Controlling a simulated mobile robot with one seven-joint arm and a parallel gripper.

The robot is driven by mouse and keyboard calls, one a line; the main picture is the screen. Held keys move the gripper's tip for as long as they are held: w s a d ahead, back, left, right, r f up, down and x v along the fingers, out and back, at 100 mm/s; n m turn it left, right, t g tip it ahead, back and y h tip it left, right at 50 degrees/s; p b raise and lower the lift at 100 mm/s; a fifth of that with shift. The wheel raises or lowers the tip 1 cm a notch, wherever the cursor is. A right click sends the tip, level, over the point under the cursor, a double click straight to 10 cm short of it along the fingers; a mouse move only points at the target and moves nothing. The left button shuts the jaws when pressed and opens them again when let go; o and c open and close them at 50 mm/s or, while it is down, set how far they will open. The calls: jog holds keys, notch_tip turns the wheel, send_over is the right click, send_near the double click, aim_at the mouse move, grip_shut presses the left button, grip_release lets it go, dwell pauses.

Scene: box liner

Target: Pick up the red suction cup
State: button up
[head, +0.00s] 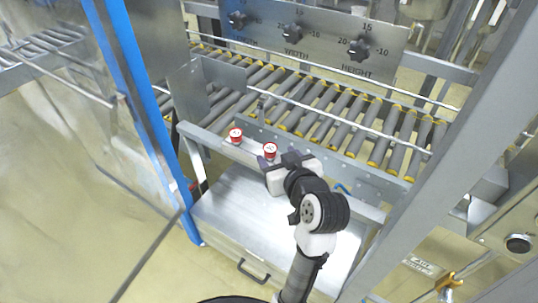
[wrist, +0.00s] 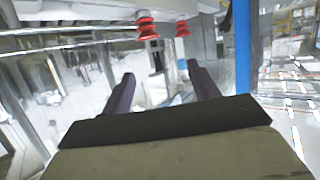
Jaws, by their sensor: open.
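Two red suction cups with whitish tops sit on a metal bar in front of the rollers. The right cup (head: 270,150) is close to my gripper (head: 278,160), just beyond its fingers in the head view. The left cup (head: 235,134) is farther off. In the wrist view, a larger, nearer red cup (wrist: 147,27) and a smaller one (wrist: 182,28) show ribbed sides near the top edge. My gripper's dark purple fingers (wrist: 160,73) are apart with nothing between them. The cups appear ahead of the fingertips, not between them; exact depth is hard to tell.
A roller conveyor (head: 330,105) runs behind the bar. A blue post (head: 135,90) stands at left, and a grey frame beam (head: 440,165) slants at right. A flat metal surface (head: 228,205) lies below my arm. A panel with black knobs (head: 293,33) is behind.

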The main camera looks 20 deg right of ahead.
aim_at(270, 147)
jog(key=shift+g, duration=0.3)
jog(key=w+f, duration=0.2)
jog(key=w, duration=0.1)
jog(key=w+d+f+b, duration=0.1)
jog(key=w, duration=0.1)
jog(key=shift+w+d+f, duration=0.1)
jog(key=shift+w+f, duration=0.1)
jog(key=shift+f, duration=0.2)
jog(key=shift+f+p+x, duration=0.2)
jog(key=shift+p+x, duration=0.85)
jog(key=shift+x, duration=2.25)
jog(key=shift+s+d, duration=0.15)
jog(key=c, duration=1.1)
jog(key=shift+o, duration=0.2)
jog(key=shift+r, duration=0.1)
